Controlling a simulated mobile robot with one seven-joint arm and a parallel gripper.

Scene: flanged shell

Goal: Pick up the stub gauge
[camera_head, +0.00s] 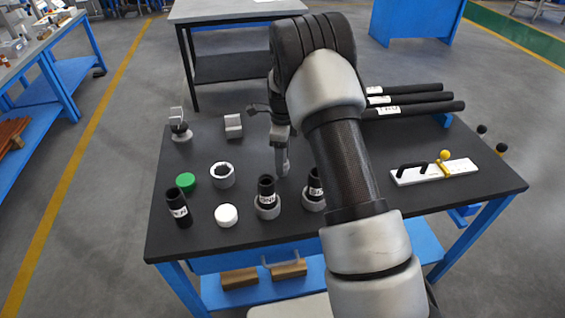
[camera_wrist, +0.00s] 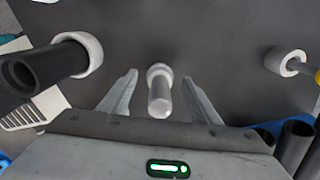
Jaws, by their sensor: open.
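A short pale grey cylinder with a wider collar at its far end, which looks like the stub gauge (camera_wrist: 158,95), stands in the middle of the wrist view. My gripper (camera_wrist: 160,80) is open, with one finger on each side of it and a visible gap on both sides. I cannot tell from this view how far down the fingers reach. In the head view my gripper (camera_head: 282,150) points down over the back middle of the dark table. The gauge is hard to tell from the fingers there, and my arm covers part of the table.
Black labelled cylinders stand in grey rings (camera_head: 268,212) near the front. A loose black cylinder (camera_head: 179,208), a green cap (camera_head: 187,181), a white cap (camera_head: 226,215) and a pale ring (camera_head: 222,175) stand left. Black rods (camera_head: 415,98) and a white plate (camera_head: 432,172) lie right.

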